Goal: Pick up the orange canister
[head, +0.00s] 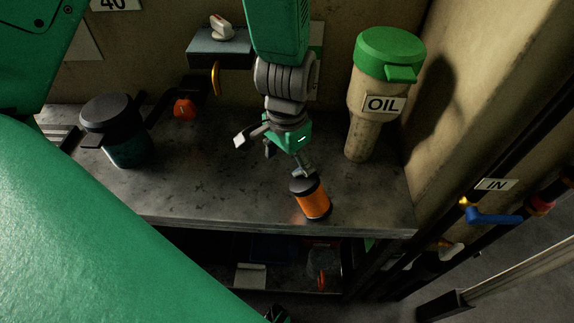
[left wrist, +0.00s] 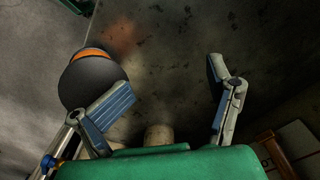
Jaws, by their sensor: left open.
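The orange canister (head: 313,203) with a black top stands near the front edge of the grey metal shelf (head: 200,190). In the left wrist view its black lid (left wrist: 92,82) and a strip of orange show at the left. My left gripper (head: 272,157) is open and empty above the shelf, pointing down. One finger is at the canister's lid, overlapping it in both views; I cannot tell whether they touch. The canister is not between the fingers; the gap (left wrist: 168,88) shows bare shelf. My right gripper is not in view.
A beige oil container (head: 363,105) with a green lid stands right of the gripper. A dark lidded pot (head: 122,150) stands at the left. An orange-red knob (head: 185,109) is at the back. Pipes with a blue valve handle (head: 495,217) are at the right.

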